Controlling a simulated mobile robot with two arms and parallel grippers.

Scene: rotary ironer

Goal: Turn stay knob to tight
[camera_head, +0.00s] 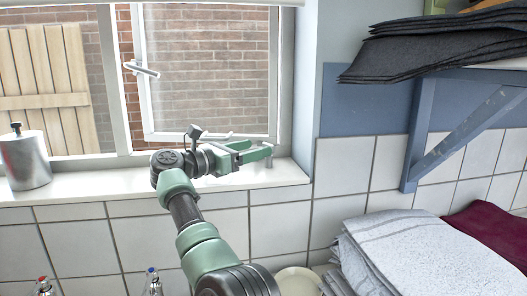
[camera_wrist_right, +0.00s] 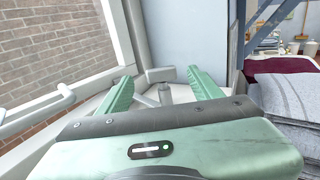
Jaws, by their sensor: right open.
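A small grey knob (camera_head: 269,162), which looks like the stay knob, stands on the white window sill near the right end of the open window. In the right wrist view the grey knob (camera_wrist_right: 165,94) is seen between the two green fingers, beyond the palm, with a grey block behind it. My right gripper (camera_head: 256,149) is open and reaches over the sill, its fingertips close to the knob. I cannot tell whether either finger touches it. No tight or loose marking can be read. My left gripper is not in view.
The window sash (camera_head: 148,75) with its white handle (camera_head: 141,69) stands to the left. A metal canister (camera_head: 25,162) sits on the sill's far left. A blue shelf bracket (camera_head: 420,135) and folded grey towels (camera_head: 395,250) are on the right.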

